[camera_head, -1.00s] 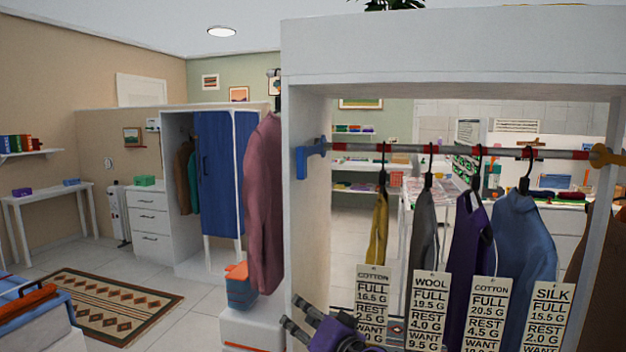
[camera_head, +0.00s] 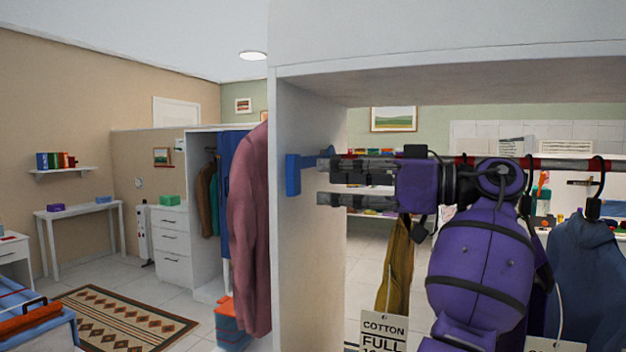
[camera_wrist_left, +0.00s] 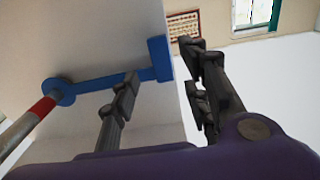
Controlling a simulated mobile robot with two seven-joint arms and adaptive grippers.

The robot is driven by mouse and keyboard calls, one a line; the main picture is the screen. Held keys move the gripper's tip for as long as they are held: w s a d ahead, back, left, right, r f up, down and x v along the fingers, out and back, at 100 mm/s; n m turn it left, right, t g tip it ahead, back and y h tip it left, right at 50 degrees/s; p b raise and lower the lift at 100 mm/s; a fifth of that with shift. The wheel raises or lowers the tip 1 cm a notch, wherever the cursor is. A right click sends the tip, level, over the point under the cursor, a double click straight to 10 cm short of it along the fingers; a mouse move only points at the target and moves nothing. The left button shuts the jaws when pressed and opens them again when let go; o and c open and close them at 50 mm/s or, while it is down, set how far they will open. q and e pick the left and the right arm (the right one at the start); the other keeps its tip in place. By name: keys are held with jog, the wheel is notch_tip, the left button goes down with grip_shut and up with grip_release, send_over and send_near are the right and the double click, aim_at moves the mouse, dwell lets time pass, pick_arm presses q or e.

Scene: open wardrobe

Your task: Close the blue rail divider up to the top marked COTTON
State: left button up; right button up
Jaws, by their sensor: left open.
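The blue rail divider (camera_head: 293,175) is at the left end of the rail (camera_head: 540,163), by the white side panel. In the left wrist view the divider (camera_wrist_left: 95,84) has a ring near the rail and a flat blue end plate. My left gripper (camera_head: 322,182) is open, its fingers pointing left just right of the divider's end plate. In the wrist view the plate appears between the fingertips; contact cannot be told. The mustard top (camera_head: 396,268), with a COTTON tag (camera_head: 383,328), hangs below my gripper. My purple arm hides much of the rail. My right gripper is not in view.
A blue garment (camera_head: 583,265) hangs at the right. The white side panel (camera_head: 305,260) stands close by my left fingers, with the wardrobe top (camera_head: 450,80) above. A pink garment (camera_head: 252,235) hangs outside the panel.

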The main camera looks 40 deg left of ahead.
aim_at(298, 179)
pick_arm(q)
jog(key=x, duration=0.3)
jog(key=shift+s+a, duration=0.1)
jog(key=shift+s, duration=0.15)
jog(key=shift+p+x, duration=0.35)
jog(key=shift+x, duration=0.85)
jog(key=shift+w+a, duration=0.1)
jog(key=shift+a, duration=0.55)
jog(key=c, duration=1)
grip_shut()
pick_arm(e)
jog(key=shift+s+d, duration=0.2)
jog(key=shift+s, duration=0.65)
